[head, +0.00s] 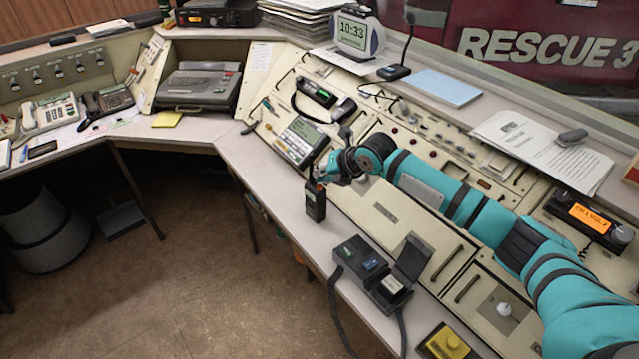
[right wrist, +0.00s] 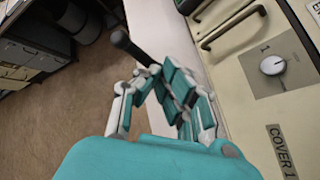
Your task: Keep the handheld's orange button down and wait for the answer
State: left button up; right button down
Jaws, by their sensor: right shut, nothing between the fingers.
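The handheld (head: 316,205) is a small black radio standing upright near the front edge of the console desk in the head view. A small orange-red spot shows near its top, beside my fingers. My right gripper (head: 325,177) is shut and empty, with its fingertips close against the upper part of the handheld. I cannot tell whether the button is pressed down. In the right wrist view my right gripper (right wrist: 155,85) has its fingers drawn together, with a dark rod (right wrist: 128,43) just beyond them. My left gripper is not in view.
A black two-part unit (head: 362,262) with an open lid stands on the desk nearer me. A radio with an orange display (head: 588,216) sits at the right. A yellow device (head: 446,343) is at the front edge. The floor (head: 190,270) at left is clear.

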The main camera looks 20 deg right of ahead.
aim_at(322, 188)
jog(key=shift+r, duration=0.3)
notch_tip(322, 188, up, 5)
jog(key=p, duration=0.4)
dwell(0.5)
